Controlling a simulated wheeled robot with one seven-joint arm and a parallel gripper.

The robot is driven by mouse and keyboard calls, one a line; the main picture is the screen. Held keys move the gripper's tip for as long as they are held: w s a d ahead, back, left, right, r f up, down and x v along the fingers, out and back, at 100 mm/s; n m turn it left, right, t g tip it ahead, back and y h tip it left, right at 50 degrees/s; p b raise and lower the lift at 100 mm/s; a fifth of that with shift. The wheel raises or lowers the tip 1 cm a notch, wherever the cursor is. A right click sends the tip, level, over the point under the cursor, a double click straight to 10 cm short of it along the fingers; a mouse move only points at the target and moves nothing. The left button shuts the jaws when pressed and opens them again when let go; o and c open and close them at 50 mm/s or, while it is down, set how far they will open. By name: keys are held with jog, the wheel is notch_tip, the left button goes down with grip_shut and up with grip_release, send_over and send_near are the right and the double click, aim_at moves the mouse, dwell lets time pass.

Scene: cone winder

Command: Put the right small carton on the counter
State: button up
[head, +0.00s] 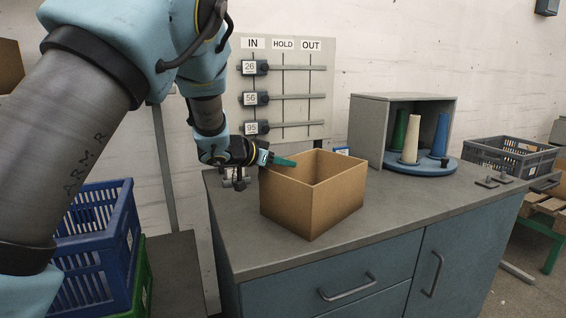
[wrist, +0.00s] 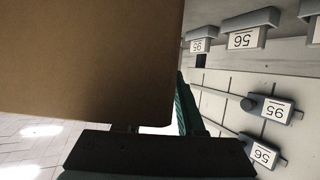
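An open-topped brown carton (head: 312,205) is upright at the left part of the grey counter (head: 400,215). Its base looks at or very close to the counter top; I see no clear gap. My gripper (head: 283,161) is at the carton's back left rim, with a teal finger showing over the rim. In the wrist view the carton wall (wrist: 90,60) fills the upper left, and one teal finger (wrist: 188,108) lies along its edge. The gripper looks shut on the wall; the other finger is hidden.
A board with numbered sliders (head: 283,95) stands behind the counter. A grey cabinet (head: 370,130) with thread cones on a blue turntable (head: 420,167) is right of the carton. Blue crate (head: 95,240) stands left, a grey crate (head: 510,155) right. The counter's front right is clear.

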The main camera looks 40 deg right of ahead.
jog(key=b+v, duration=0.1)
jog(key=v, duration=1.1)
dwell(0.4)
